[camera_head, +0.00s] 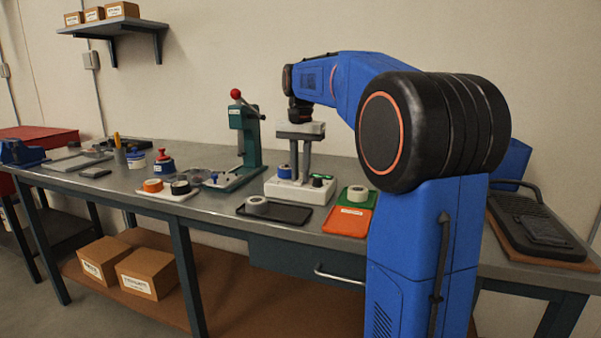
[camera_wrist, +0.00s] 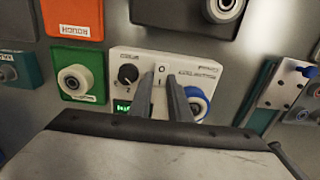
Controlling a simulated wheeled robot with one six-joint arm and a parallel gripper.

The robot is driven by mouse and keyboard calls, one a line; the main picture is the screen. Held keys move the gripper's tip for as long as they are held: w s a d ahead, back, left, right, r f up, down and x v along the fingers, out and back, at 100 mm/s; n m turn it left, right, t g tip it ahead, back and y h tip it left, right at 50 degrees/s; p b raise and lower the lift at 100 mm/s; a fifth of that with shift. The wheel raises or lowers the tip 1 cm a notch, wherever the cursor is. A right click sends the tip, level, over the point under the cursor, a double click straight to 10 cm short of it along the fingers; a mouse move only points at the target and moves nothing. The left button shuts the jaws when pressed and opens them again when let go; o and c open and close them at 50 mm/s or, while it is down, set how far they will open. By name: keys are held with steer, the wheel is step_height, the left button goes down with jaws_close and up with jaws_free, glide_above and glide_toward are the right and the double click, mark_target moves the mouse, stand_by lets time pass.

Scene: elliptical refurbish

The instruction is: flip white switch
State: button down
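The white switch (camera_wrist: 162,72), marked O and I, is on the face of a white control box (camera_wrist: 208,73). The box also shows in the head view (camera_head: 293,194) on the workbench. My gripper (camera_wrist: 160,72) points down at the box, with its two grey fingertips close to the switch, one on each side. A narrow gap shows between the fingers, also in the head view (camera_head: 301,180). I cannot tell whether the tips touch the switch. The fingers hide part of the box face.
The box also carries a black knob (camera_wrist: 128,73), a green display (camera_wrist: 122,106) and a blue-and-white round part (camera_wrist: 197,103). Beside it are a green tray (camera_wrist: 84,64), an orange tray (camera_wrist: 76,17) and a dark tray (camera_head: 273,214). A green press (camera_head: 249,138) stands to the left.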

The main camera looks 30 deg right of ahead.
steer(key=shift+s+a+t+h, duration=0.15)
steer(key=shift+a+t+h, duration=0.05)
steer(key=shift+t+h, duration=0.45)
steer(key=c, duration=1.6)
jaws_free()
steer(key=shift+c, duration=0.2)
steer(key=shift+r, duration=0.1)
step_height(320, 180, up, 17)
steer(key=s+a, duration=0.1)
steer(key=a, duration=0.1)
steer(key=shift+s, duration=0.35)
steer(key=shift+a, duration=0.1)
steer(key=shift+s, duration=0.1)
